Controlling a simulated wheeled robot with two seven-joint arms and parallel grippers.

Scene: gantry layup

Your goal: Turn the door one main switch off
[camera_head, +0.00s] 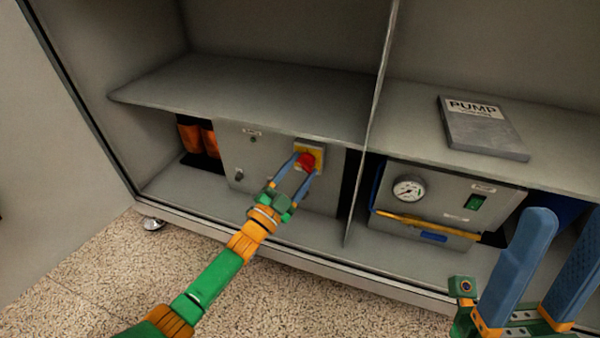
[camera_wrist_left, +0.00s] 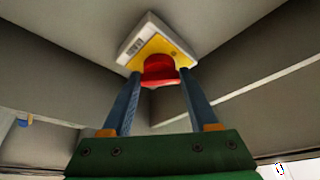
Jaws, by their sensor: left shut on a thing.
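The main switch is a red knob (camera_head: 307,160) on a yellow plate (camera_head: 318,150), set on the front of a grey box (camera_head: 270,185) in the lower left compartment. My left gripper (camera_head: 306,168) reaches it from below and is shut on the red knob, one blue finger on each side. In the left wrist view the red knob (camera_wrist_left: 160,70) shows between the fingertips, below the yellow plate (camera_wrist_left: 160,45). The knob's marks and exact angle cannot be read. My right gripper (camera_head: 560,260) is at the lower right, fingers wide apart and empty, away from the switch.
A grey pump unit with a gauge (camera_head: 408,191) and green switch (camera_head: 474,202) stands in the right compartment. A pump manual (camera_head: 483,127) lies on the shelf above. A thin upright divider (camera_head: 368,130) stands close right of the box. Orange objects (camera_head: 198,137) sit at the left.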

